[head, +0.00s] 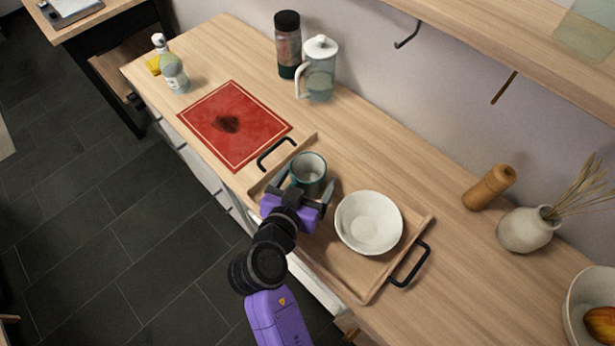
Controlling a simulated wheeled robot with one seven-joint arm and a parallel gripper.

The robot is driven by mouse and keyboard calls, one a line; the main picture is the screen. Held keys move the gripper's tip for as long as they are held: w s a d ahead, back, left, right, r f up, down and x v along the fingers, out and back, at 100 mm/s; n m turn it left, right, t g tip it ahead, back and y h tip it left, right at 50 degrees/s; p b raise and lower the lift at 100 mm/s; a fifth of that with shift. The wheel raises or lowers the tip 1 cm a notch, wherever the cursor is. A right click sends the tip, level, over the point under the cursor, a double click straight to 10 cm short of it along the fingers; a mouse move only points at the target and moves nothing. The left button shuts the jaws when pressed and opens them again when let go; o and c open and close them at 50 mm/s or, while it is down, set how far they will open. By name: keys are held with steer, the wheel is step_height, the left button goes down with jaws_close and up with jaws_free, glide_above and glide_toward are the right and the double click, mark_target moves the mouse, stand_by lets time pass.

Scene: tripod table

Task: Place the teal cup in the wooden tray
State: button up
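The teal cup (309,171) stands upright at the left end of the wooden tray (348,281), inside its rim. Its lower front is hidden by my gripper, so I cannot tell whether its base touches the tray floor. My gripper (307,183) reaches in from the front, with one finger on either side of the cup. The fingers are spread wide, and the cup does not look clamped between them. The tray has black handles at both ends.
A white bowl (369,223) sits in the tray, right of the cup. A red mat (226,108) lies left of the tray. A bottle (171,68), a dark-lidded jar (288,47) and a pitcher (319,72) stand behind. A pepper mill (488,188) and vase (526,230) are right.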

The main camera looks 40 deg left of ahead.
steer(key=shift+r, duration=0.25)
steer(key=shift+s+d, duration=0.1)
steer(key=shift+s, duration=0.25)
steer(key=b+v, duration=0.1)
steer(key=v, duration=1)
steer(key=shift+s+r, duration=0.1)
steer(key=shift+r, duration=0.05)
